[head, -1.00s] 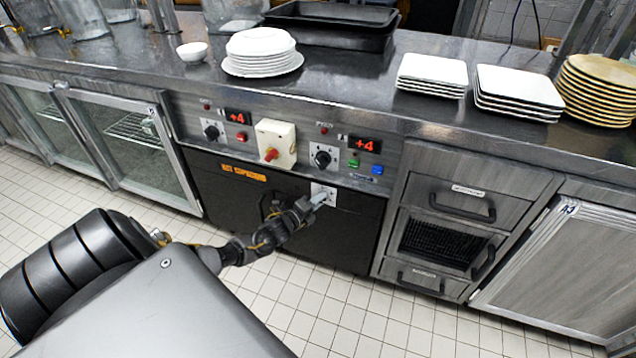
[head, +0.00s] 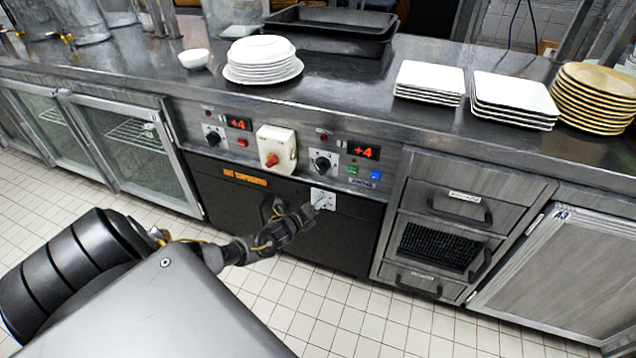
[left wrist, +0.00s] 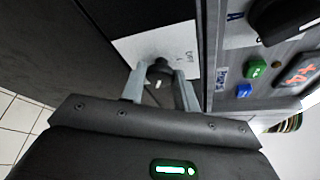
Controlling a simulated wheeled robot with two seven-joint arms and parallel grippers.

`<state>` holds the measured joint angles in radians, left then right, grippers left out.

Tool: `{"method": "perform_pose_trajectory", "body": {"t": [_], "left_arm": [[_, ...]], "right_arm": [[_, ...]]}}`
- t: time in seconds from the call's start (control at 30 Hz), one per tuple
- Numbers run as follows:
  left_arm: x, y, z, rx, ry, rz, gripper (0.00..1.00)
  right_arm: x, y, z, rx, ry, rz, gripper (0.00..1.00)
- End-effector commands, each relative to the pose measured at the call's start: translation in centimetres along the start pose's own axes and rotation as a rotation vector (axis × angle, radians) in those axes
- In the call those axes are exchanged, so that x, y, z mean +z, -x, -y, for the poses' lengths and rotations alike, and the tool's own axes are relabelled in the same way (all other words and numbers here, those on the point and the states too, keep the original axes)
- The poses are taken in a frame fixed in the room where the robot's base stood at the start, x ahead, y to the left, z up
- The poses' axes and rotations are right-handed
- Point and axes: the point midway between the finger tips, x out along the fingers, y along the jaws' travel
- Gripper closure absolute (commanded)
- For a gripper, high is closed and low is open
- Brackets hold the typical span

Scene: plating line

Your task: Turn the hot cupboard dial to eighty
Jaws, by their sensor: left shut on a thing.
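The hot cupboard is the dark front panel (head: 225,200) with an orange label (head: 244,177), under the counter. Its dial sits on a small white plate (head: 331,193) near the panel's upper right; in the head view my fingers mostly hide it. In the left wrist view the dark round dial (left wrist: 159,73) stands out from the white plate (left wrist: 130,50), which carries faint markings. My left gripper (head: 318,203) reaches it from the lower left. In the left wrist view its two grey fingers (left wrist: 160,85) are shut on the dial, one on each side. I cannot read the dial's setting.
Above the panel are two black knobs (head: 323,163), a red switch on a cream box (head: 282,136), red displays reading +4 (head: 364,151), and green and blue buttons. Drawers (head: 455,200) stand to the right, glass-door fridges (head: 135,150) to the left. Plates (head: 262,70) stand on the counter.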

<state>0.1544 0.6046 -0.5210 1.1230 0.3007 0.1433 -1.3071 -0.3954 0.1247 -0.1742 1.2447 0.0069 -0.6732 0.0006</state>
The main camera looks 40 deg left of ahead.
Motion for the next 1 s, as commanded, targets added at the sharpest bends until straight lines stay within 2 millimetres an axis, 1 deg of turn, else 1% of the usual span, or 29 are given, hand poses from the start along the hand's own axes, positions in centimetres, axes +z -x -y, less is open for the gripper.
{"method": "perform_pose_trajectory", "body": {"t": [0.03,0.07,0.2,0.23,0.47,0.57,0.6,0.67,0.73,0.9,1.0], "left_arm": [[-0.1,0.0,0.0,0.001,0.000,-0.002,0.92],[-0.1,0.0,0.0,0.001,0.000,-0.002,0.68],[-0.1,0.0,0.0,0.000,0.000,-0.001,0.50],[-0.1,0.0,0.0,0.000,0.000,-0.001,0.48],[0.0,0.0,0.0,0.000,0.001,0.000,0.48],[0.0,0.5,0.0,0.001,0.000,-0.001,0.48],[0.0,0.9,0.0,0.001,0.000,-0.002,0.48],[0.0,1.8,0.0,0.002,0.000,-0.003,0.48],[0.1,3.1,0.0,0.003,-0.001,-0.003,0.48],[0.0,6.6,0.0,0.002,0.000,-0.004,0.48],[-0.1,8.4,0.0,0.002,0.000,-0.004,0.48]], "right_arm": [[0.0,0.0,0.0,0.000,0.000,0.000,0.64],[0.0,0.0,0.0,0.000,0.000,0.000,0.64],[0.0,0.0,0.0,0.000,0.001,-0.001,0.64],[0.0,0.0,0.0,0.000,0.001,-0.001,0.64],[-0.1,0.0,0.0,0.000,0.001,-0.001,0.64],[-0.1,0.2,-0.1,0.000,0.001,-0.003,0.64],[-0.1,0.2,-0.1,0.001,0.001,-0.005,0.64],[0.9,-0.3,-0.2,0.003,0.001,0.007,0.64],[1.8,-0.7,-0.4,0.005,0.004,0.015,0.64],[3.3,-1.3,-0.8,0.010,0.008,0.022,0.64],[4.1,-1.5,-1.0,0.013,0.010,0.027,0.64]]}}
